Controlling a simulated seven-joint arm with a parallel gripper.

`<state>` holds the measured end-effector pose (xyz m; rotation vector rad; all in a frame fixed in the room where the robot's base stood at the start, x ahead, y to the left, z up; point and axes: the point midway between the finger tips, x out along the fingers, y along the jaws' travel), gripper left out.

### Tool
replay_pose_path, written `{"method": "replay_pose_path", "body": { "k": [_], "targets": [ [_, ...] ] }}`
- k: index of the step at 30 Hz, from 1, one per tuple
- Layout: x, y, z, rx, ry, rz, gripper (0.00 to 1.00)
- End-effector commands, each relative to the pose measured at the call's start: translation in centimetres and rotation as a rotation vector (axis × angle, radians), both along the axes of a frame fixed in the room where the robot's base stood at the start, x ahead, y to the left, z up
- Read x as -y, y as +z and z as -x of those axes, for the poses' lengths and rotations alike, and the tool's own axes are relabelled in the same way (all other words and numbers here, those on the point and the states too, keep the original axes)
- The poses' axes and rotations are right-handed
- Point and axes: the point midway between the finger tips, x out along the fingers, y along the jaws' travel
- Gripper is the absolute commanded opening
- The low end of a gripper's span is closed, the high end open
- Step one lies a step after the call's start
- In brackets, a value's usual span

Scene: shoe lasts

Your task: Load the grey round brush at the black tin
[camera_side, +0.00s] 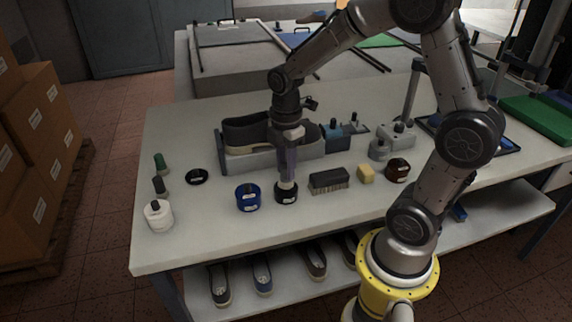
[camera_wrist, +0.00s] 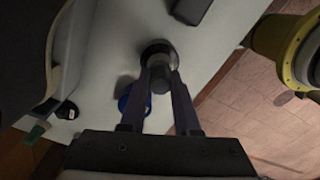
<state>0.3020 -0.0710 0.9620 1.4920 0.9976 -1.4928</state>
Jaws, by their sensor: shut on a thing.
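My gripper (camera_side: 287,174) points straight down over the front middle of the table, shut on the grey round brush (camera_side: 287,184). The brush is upright, with its lower end at the mouth of the black tin (camera_side: 286,196). I cannot tell whether its bristles touch what is inside. In the wrist view the grey brush (camera_wrist: 159,78) sits between the fingertips (camera_wrist: 160,72), and the dark rim of the black tin (camera_wrist: 158,48) shows just beyond it. The brush and fingers hide most of the tin's opening.
A blue tin (camera_side: 248,198) stands close on the left, a bristle brush (camera_side: 329,181) on the right. A yellow sponge (camera_side: 366,174) and brown tin (camera_side: 398,171) are further right. Behind is a grey tray (camera_side: 262,160) with a dark shoe (camera_side: 247,132). A black disc (camera_side: 196,177) and white jar (camera_side: 158,216) lie left.

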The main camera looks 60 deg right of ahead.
Motion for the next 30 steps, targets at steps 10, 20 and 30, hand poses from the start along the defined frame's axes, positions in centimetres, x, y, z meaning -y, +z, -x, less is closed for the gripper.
{"method": "replay_pose_path", "body": {
  "k": [10, 20, 30],
  "targets": [
    [0.01, 0.04, -0.02, 0.001, 0.0, 0.0, 0.0],
    [0.01, -0.19, -0.02, 0.0, 0.0, 0.0, 0.0],
    [0.01, -0.56, -0.04, 0.001, 0.0, 0.0, 0.0]
  ]
}}
